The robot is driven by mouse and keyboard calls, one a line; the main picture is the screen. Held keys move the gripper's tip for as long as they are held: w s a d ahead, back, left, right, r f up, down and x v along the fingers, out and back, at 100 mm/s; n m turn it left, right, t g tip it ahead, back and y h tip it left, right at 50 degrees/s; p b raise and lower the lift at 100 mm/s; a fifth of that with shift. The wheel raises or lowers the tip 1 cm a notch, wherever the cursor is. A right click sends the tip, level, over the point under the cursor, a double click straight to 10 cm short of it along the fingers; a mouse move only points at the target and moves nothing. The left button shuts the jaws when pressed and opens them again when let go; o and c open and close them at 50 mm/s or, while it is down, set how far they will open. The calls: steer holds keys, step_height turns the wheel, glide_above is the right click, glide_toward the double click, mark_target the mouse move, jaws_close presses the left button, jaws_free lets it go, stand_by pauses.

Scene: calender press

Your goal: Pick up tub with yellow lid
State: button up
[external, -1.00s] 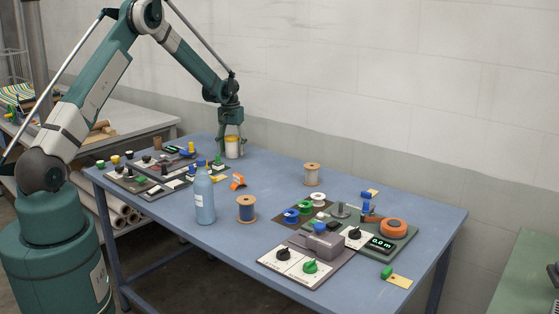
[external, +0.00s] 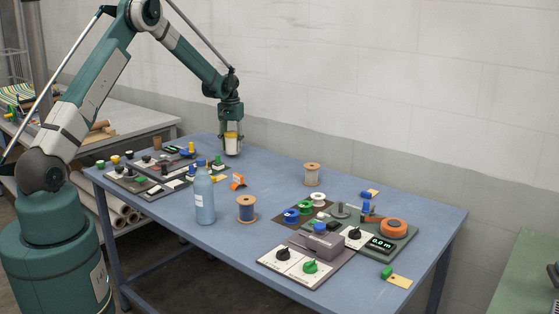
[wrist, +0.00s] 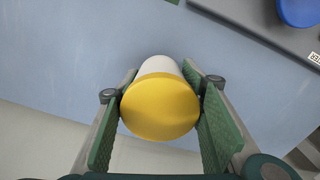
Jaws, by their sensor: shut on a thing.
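The tub with the yellow lid (external: 232,143) is at the far edge of the blue table, with a white body and a yellow lid. In the wrist view its yellow lid (wrist: 160,107) faces the camera, between the two green finger pads. My gripper (external: 231,138) points down around the tub. In the wrist view my gripper (wrist: 160,112) is shut on the tub, one pad on each side. The tub looks upright. I cannot tell for sure whether its base touches the table.
Control panels with knobs and buttons lie left (external: 140,180) and at the front right (external: 306,258).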

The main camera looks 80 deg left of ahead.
mark_target(232, 133)
steer(key=shift+r, duration=4)
